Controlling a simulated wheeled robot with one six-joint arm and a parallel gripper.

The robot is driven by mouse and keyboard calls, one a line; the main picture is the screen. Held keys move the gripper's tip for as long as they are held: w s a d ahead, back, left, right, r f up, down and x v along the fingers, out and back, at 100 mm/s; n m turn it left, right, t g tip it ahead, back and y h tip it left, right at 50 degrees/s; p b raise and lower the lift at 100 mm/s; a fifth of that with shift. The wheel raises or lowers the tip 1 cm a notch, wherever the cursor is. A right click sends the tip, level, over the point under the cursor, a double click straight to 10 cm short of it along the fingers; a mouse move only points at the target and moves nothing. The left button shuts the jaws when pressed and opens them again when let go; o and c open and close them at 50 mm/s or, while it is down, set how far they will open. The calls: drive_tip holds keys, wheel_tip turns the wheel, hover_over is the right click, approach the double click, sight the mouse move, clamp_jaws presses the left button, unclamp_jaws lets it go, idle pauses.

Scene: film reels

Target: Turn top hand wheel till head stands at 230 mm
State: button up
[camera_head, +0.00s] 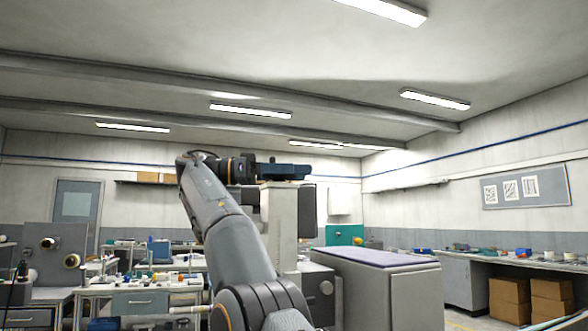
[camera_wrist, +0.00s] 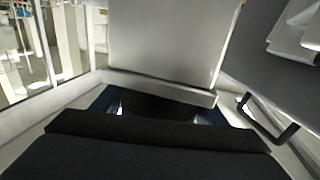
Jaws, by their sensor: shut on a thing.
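My gripper (camera_head: 292,171) is at the top of a pale upright column (camera_head: 280,215), reaching in from the left with its jaws level. In the wrist view my gripper (camera_wrist: 160,108) shows its blue jaws on both sides of a dark part at the column, and it is shut on that part. This is where the top hand wheel sits, but its shape is mostly hidden by the gripper. A dark panel (camera_head: 308,212) hangs at the column's right side; I cannot tell if it is the head. No millimetre scale can be read.
A grey box with a dark round knob (camera_head: 326,288) stands below the column. A wide grey cabinet with a purple top (camera_head: 375,257) is to its right. Cluttered workbenches line the left and right, with cardboard boxes (camera_head: 510,300) under the right bench.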

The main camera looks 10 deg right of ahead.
drive_tip(key=shift+f, duration=0.2)
drive_tip(key=o, duration=1.1)
drive_tip(key=shift+c, duration=0.2)
drive_tip(key=shift+r, duration=0.1)
wheel_tip(320, 180, up, 4)
drive_tip(key=p, duration=0.6)
drive_tip(key=shift+s+p, duration=0.1)
drive_tip(key=shift+p, duration=0.3)
wheel_tip(320, 180, up, 6)
drive_tip(key=p, duration=1.1)
drive_tip(key=shift+p, duration=0.35)
